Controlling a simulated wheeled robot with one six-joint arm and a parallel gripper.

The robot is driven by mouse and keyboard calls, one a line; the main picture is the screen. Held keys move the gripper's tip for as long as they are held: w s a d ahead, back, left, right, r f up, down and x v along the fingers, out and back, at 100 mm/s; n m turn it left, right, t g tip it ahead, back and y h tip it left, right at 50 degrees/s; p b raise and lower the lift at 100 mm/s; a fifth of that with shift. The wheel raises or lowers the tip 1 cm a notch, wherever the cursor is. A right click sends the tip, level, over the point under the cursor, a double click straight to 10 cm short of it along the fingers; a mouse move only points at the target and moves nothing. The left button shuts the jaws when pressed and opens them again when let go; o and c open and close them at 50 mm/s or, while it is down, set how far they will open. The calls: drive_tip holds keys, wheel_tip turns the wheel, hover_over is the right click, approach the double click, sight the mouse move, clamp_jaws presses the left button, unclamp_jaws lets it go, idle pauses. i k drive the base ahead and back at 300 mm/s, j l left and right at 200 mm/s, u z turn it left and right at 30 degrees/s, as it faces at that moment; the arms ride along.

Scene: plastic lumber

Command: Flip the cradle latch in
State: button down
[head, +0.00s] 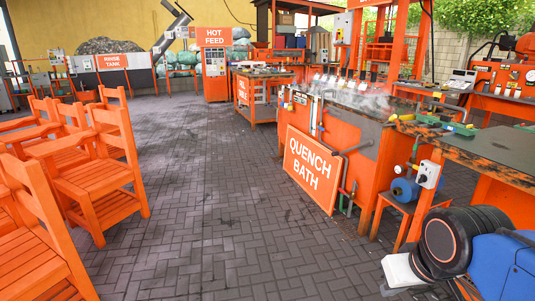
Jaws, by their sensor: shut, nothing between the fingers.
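I cannot pick out the cradle latch for certain at this distance. The orange quench bath (345,185) stands right of centre, with a white-lettered "QUENCH BATH" sign (312,168) leaning on its front. A dark bar or lever (356,148) juts from its near end. Small green and yellow fittings (445,124) sit on the dark-topped bench at right. Part of my arm, with a black joint and blue link, fills the lower right corner. My gripper is not visible in this view.
Orange wooden chairs (108,165) line the left side. The grey brick floor (200,200) is open between them and the bath. A blue motor-like unit (405,190) sits on a small orange stand below the right bench. An orange table (262,95) and a "HOT FEED" unit (214,65) stand farther back.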

sight(324, 111)
drive_tip(key=i, duration=1.7)
drive_tip(key=i+z, duration=0.15)
drive_tip(key=i, duration=0.3)
drive_tip(key=i+j+z, duration=0.15)
drive_tip(key=i, duration=0.3)
drive_tip(key=i+j+z, duration=0.15)
drive_tip(key=i, duration=0.3)
drive_tip(key=i+j+z, duration=0.15)
drive_tip(key=i, duration=0.25)
